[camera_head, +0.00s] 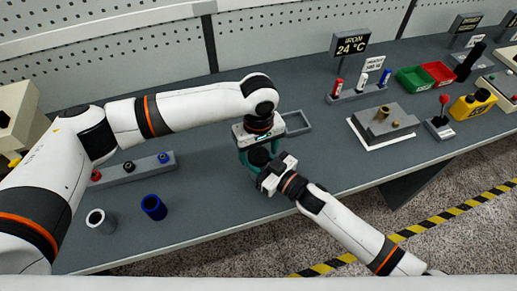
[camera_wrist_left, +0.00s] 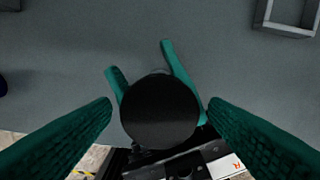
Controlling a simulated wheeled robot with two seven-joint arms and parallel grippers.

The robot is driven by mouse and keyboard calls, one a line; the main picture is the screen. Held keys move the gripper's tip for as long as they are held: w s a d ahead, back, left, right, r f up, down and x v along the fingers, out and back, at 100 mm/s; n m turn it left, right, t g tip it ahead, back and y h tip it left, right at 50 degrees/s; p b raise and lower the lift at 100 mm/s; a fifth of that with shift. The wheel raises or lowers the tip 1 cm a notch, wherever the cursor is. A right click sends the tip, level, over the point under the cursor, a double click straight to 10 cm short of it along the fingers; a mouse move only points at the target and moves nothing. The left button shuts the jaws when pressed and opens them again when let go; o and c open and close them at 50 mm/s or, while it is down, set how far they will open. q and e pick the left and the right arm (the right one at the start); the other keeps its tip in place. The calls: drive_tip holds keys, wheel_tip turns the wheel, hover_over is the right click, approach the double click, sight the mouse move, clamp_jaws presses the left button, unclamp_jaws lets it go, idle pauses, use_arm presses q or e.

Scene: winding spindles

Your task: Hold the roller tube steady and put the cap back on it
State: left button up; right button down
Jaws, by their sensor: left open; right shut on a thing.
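A black round disc (camera_wrist_left: 160,112), seen from above, looks like the cap or top end of the roller tube. It also shows in the head view (camera_head: 259,158), between the two grippers. My right gripper (camera_wrist_left: 148,78) is shut on the tube below the disc, with its green fingers showing on either side. My left gripper (camera_wrist_left: 160,110) is open above it, its fingers to the left and right of the disc with a gap on each side. The disc hides the tube beneath, so I cannot tell whether a separate cap is seated on it.
A grey rack (camera_head: 135,167) with red, black and blue knobs lies at left. A grey cup (camera_head: 97,219) and a blue cup (camera_head: 153,207) stand before it. An empty grey tray (camera_head: 297,123) is behind the grippers.

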use_arm(q)
drive_tip(key=shift+r, duration=2.25)
drive_tip(key=shift+r, duration=0.1)
drive_tip(key=shift+c, duration=0.2)
wheel_tip(320, 180, up, 3)
drive_tip(key=n, duration=0.3)
drive_tip(key=shift+r, duration=0.15)
use_arm(e)
drive_tip(key=shift+r, duration=0.1)
use_arm(q)
drive_tip(key=shift+f, duration=4.05)
